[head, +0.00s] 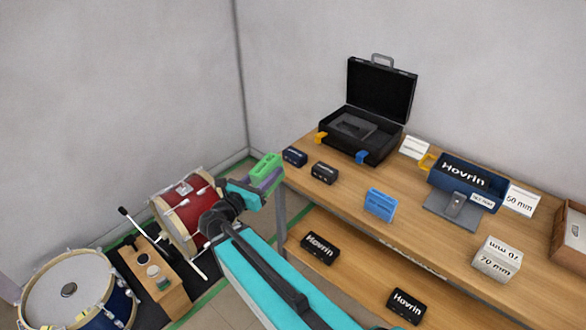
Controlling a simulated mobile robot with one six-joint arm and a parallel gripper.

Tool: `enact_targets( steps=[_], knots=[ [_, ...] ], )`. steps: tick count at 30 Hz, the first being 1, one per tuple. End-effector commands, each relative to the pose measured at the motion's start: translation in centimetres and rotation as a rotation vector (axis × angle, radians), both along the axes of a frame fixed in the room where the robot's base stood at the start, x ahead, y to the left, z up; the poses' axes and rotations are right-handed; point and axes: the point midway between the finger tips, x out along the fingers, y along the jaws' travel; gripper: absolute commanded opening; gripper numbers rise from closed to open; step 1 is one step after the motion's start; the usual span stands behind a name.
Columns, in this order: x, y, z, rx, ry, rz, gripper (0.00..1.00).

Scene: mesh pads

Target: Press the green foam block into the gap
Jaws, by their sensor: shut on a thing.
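My gripper (258,187) is at the left end of the wooden table, out past its edge. It is shut on the green foam block (265,165), which is held up in the air. A purple piece (271,180) shows just below the block; I cannot tell what it is. The finger contact is too small to see clearly. An open black case (366,150) stands at the back of the table, its lid upright. Grey foam (354,123) inside it has a dark recess. The block is apart from the case, to its left and nearer me.
Two small dark boxes (324,173) lie between my gripper and the case. A lower shelf (350,275) holds black boxes. Drums (187,215) stand at left.

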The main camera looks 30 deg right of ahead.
Motion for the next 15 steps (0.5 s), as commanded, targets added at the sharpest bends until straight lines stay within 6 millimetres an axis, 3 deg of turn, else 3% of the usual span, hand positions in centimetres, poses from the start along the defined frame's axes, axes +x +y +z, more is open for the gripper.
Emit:
enact_targets(
  steps=[3,9,15],
  knots=[
    [0.4,3.7,-0.6,0.002,0.000,0.048,0.14],
    [0.5,8.7,-1.1,0.003,0.004,0.114,0.14],
    [0.4,11.4,-1.2,0.003,0.005,0.148,0.14]
  ],
)
